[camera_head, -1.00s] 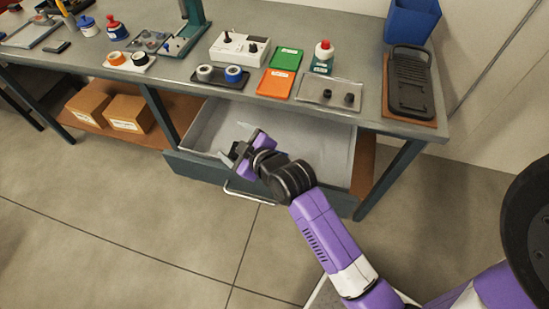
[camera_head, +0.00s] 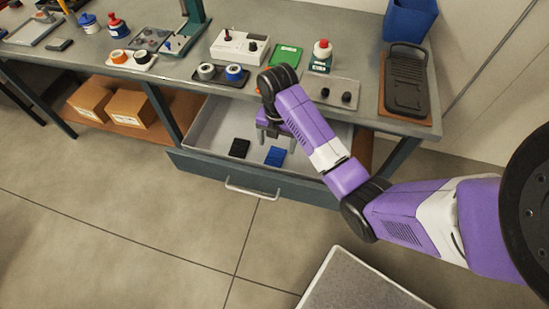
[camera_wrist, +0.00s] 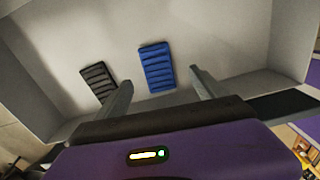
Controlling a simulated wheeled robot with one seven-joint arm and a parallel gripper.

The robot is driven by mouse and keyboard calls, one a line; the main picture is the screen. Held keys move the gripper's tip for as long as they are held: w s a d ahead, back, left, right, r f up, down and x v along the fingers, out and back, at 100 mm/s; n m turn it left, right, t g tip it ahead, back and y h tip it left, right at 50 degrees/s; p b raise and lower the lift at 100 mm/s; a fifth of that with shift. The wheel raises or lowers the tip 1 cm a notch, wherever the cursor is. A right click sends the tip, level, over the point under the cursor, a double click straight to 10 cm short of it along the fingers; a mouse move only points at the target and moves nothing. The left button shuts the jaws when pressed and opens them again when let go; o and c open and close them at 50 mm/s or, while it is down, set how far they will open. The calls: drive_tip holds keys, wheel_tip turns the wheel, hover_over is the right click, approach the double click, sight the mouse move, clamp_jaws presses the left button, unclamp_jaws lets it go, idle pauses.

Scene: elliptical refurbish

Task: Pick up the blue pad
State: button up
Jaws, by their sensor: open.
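The blue pad (camera_head: 275,156) is a small ribbed rectangle lying flat on the floor of the open drawer (camera_head: 209,150). It also shows in the wrist view (camera_wrist: 157,67), ahead of and roughly between my fingertips. My gripper (camera_head: 274,140) points down over the drawer, just beyond the blue pad in the head view. In the wrist view its two fingers (camera_wrist: 160,80) are spread apart with nothing between them, and the pad looks clear of both. A black ribbed pad (camera_head: 240,148) lies to the left of the blue one; it shows in the wrist view (camera_wrist: 98,80) near the left finger.
The drawer's front wall with its handle (camera_head: 251,191) and its side walls surround the pads. Cardboard boxes (camera_head: 131,111) stand on the shelf at left.

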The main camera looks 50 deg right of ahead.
sight(274, 158)
drive_tip(key=f, duration=0.4)
drive_tip(key=f+p, duration=0.1)
drive_tip(key=f, duration=0.1)
drive_tip(key=shift+w+a+f, duration=0.15)
drive_tip(key=shift+a+f, duration=0.25)
drive_tip(key=shift+c, duration=0.2)
drive_tip(key=c, duration=1.5)
